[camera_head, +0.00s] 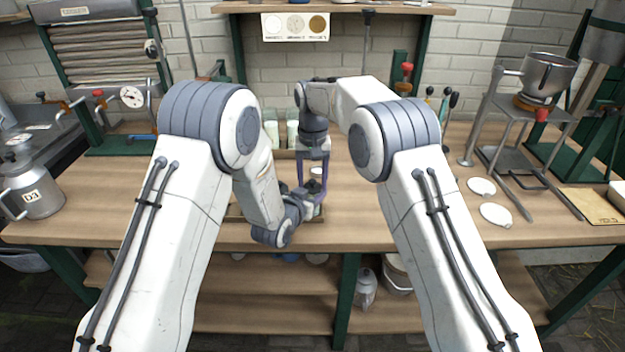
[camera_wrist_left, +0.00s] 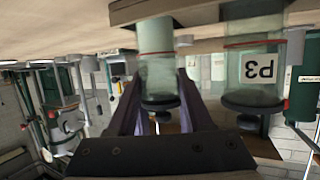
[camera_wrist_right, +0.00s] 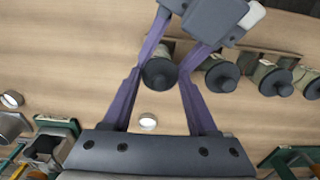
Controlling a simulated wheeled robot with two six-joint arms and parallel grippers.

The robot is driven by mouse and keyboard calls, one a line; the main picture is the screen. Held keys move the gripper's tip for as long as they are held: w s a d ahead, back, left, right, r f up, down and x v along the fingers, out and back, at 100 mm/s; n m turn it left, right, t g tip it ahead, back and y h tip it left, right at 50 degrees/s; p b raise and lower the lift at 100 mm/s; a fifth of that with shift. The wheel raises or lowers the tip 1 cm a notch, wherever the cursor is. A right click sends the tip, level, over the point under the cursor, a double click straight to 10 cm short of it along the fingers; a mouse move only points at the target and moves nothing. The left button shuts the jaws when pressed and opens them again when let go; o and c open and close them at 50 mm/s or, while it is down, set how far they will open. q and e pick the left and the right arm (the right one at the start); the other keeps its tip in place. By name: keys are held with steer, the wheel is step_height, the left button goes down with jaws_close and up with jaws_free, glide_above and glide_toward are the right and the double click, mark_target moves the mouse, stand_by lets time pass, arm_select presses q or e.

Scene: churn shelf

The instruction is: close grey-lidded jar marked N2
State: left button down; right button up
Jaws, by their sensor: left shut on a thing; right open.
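A glass jar (camera_wrist_left: 158,72) with a dark grey knobbed lid (camera_wrist_left: 160,102) stands between the fingers of my left gripper (camera_wrist_left: 160,125), which is shut on it. The left wrist view shows it upside down, and no mark can be read. In the right wrist view the lid (camera_wrist_right: 160,73) sits on top of the jar. My right gripper (camera_wrist_right: 160,80) is open above it, one finger on each side of the lid, and whether it touches cannot be told. In the head view the arms and grippers (camera_head: 314,190) mostly hide the jar.
More grey-lidded jars (camera_wrist_right: 220,75) continue the row. A small round tin (camera_wrist_right: 148,121) is behind. A metal can marked D3 (camera_head: 35,190) stands left. White discs (camera_head: 495,214) lie on the right of the bench.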

arm_select(q)
steer(key=shift+w+d+r, duration=0.15)
steer(key=shift+d+r, duration=0.05)
steer(key=shift+r, duration=0.2)
arm_select(e)
steer(key=shift+s+f, duration=0.35)
steer(key=shift+f, duration=0.55)
arm_select(q)
steer(key=shift+a, duration=0.1)
arm_select(e)
steer(key=shift+r, duration=2.15)
arm_select(q)
steer(key=shift+f, duration=0.1)
arm_select(e)
steer(key=shift+w+r, duration=0.1)
steer(key=c, duration=0.8)
arm_select(q)
steer(key=shift+a, duration=0.1)
arm_select(e)
steer(key=shift+o, duration=0.2)
steer(key=shift+r, duration=1.9)
arm_select(q)
steer(key=shift+c, duration=1.2)
jaws_free()
steer(key=shift+f, duration=0.15)
